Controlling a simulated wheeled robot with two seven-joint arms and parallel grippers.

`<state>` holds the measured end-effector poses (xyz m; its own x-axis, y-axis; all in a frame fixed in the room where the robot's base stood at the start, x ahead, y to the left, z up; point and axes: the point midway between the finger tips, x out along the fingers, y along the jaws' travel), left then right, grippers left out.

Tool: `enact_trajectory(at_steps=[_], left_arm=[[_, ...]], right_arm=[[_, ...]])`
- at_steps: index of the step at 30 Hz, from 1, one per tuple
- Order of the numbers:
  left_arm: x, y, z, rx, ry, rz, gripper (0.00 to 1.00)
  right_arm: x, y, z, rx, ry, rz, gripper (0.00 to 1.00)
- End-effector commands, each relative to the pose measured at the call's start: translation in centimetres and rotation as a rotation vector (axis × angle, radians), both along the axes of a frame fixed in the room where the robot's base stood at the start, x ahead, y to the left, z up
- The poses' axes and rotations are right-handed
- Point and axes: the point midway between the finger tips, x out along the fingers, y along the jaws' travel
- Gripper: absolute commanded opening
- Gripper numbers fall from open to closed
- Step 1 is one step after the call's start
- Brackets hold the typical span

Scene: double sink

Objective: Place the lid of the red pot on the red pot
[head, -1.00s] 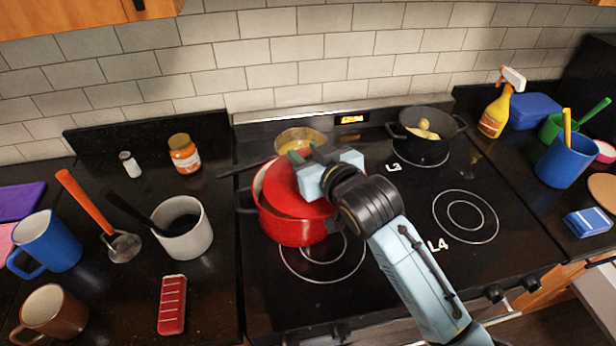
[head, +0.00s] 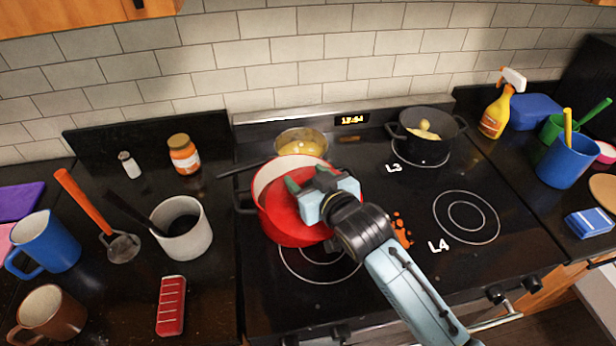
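The red pot (head: 272,230) stands on the front left burner, its pale inner wall showing at the back and left. The red lid (head: 285,207) is over the pot's front part, tilted and off-centre, so the opening is only partly covered. My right gripper (head: 308,180) is over the pot at the lid, with its dark fingertips close to the lid's top. It appears shut on the lid, though the grip point is mostly hidden by the gripper body. I cannot tell whether the lid touches the rim. My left gripper is not in view.
A pan with yellow food (head: 302,142) stands behind the pot, its handle pointing left. A black pot (head: 425,148) is on the back right burner. An orange-red patterned thing (head: 402,230) shows beside my arm. A white mug (head: 185,240) stands on the left counter. The front right burner is clear.

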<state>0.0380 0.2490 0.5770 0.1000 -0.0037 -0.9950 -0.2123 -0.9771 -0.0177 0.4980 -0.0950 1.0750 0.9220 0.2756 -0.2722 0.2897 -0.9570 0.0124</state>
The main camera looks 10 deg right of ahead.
Motion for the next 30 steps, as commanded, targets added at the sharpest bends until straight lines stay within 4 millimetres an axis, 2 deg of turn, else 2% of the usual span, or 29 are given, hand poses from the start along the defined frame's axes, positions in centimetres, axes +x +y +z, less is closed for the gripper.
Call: enact_trajectory(at_steps=[6,10,24,30], left_arm=[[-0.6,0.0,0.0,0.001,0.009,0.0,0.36],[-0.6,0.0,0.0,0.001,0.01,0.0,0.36],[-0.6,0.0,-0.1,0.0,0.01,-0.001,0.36],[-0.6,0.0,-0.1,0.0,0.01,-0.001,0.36]], right_arm=[[-0.1,0.0,0.2,0.002,-0.003,0.0,0.55],[-1.1,-0.3,0.4,0.003,-0.002,-0.001,0.55],[-9.2,-2.8,2.7,0.002,-0.002,0.0,0.55],[-10.8,-3.3,3.3,0.002,-0.003,-0.001,0.55]])
